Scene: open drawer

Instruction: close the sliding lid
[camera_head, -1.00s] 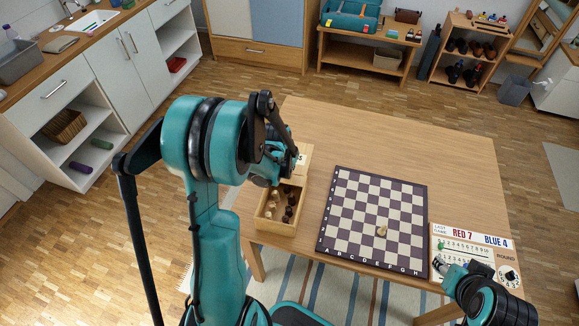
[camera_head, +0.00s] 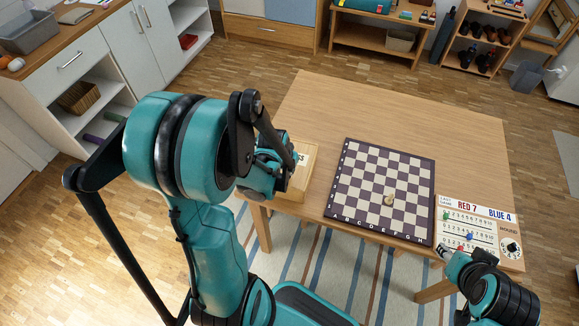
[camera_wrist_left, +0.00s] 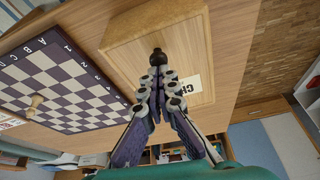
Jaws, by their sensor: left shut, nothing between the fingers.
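The wooden chess box (camera_head: 300,187) stands at the left front edge of the table, partly hidden behind my left arm in the head view. Its lid (camera_head: 305,150), with a white label, covers the part of the box I can see. The lid also shows in the left wrist view (camera_wrist_left: 188,50), and no chess pieces show inside the box. My left gripper (camera_wrist_left: 158,55) is shut and empty, its tips at or just over the lid; I cannot tell whether they touch. My right gripper (camera_head: 446,254) is by the scoreboard's lower left corner; its fingers are too small to judge.
The chessboard (camera_head: 350,192), with one pale piece (camera_head: 389,199) on it, lies right of the box. The scoreboard (camera_head: 485,228) lies at the table's right front. The table (camera_head: 400,110) is clear behind the board. Cabinets (camera_head: 115,55) stand at the left.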

